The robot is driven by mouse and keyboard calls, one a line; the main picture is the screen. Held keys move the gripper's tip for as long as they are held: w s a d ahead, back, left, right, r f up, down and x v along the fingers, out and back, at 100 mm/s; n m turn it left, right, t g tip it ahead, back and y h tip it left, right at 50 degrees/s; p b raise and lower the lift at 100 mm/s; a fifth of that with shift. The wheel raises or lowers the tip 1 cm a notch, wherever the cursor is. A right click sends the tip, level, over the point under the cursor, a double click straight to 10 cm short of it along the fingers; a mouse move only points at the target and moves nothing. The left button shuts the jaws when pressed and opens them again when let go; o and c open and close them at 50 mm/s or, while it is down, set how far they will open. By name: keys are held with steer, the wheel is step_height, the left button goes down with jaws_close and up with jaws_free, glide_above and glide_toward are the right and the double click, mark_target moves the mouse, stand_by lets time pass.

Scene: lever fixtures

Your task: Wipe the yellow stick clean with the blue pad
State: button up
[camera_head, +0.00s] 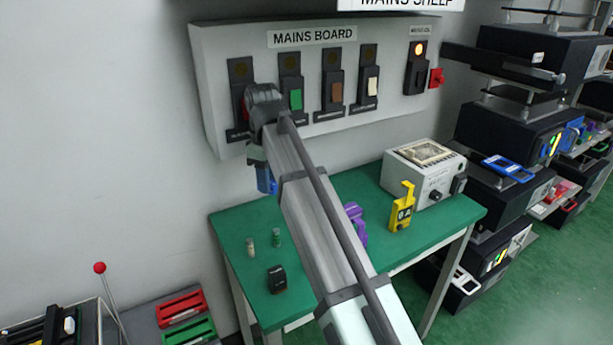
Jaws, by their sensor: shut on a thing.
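My gripper (262,167) is at the lower left of the mains board, seen from behind along my arm. It is shut on a blue piece (266,181) that hangs below it, above the back left of the green table; my arm hides part of it. I cannot tell whether this piece is a pad. A yellow piece (401,212) with an upright prong and a dark marked face stands on the table's right side, well apart from my gripper. No plain yellow stick shows clearly.
The mains board (310,75) carries several switches and a lit lamp. A purple piece (355,222) is partly behind my arm. A grey box (424,172), two small vials and a black block (276,279) stand on the green table (235,222). Shelves fill the right.

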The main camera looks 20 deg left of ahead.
steer(key=s+a+f, duration=0.3)
steer(key=s+a, duration=0.4)
steer(key=a, duration=0.4)
steer(key=s+a+f+n, duration=0.1)
steer(key=s+a+f, duration=0.2)
steer(key=s+a, duration=0.65)
steer(key=s+a+f, duration=0.3)
steer(key=s+a, duration=0.1)
steer(key=a, duration=1)
steer(key=s+a+f, duration=0.4)
steer(key=s+a, duration=0.2)
steer(key=s, duration=0.3)
steer(key=s+a+f, duration=0.3)
steer(key=s+a, duration=0.4)
steer(key=s, duration=0.3)
steer(key=s+a+f, duration=0.4)
steer(key=s+a, duration=0.2)
steer(key=s, duration=0.3)
steer(key=shift+n, duration=0.4)
steer(key=shift+f, duration=3.75)
steer(key=shift+w+d+r, duration=0.1)
steer(key=shift+w+d, duration=0.5)
steer(key=shift+d, duration=0.05)
steer(key=shift+w+d, duration=1.3)
steer(key=shift+w, duration=0.05)
steer(key=s+a, duration=0.4)
steer(key=shift+a, duration=0.1)
step_height(320, 180, up, 8)
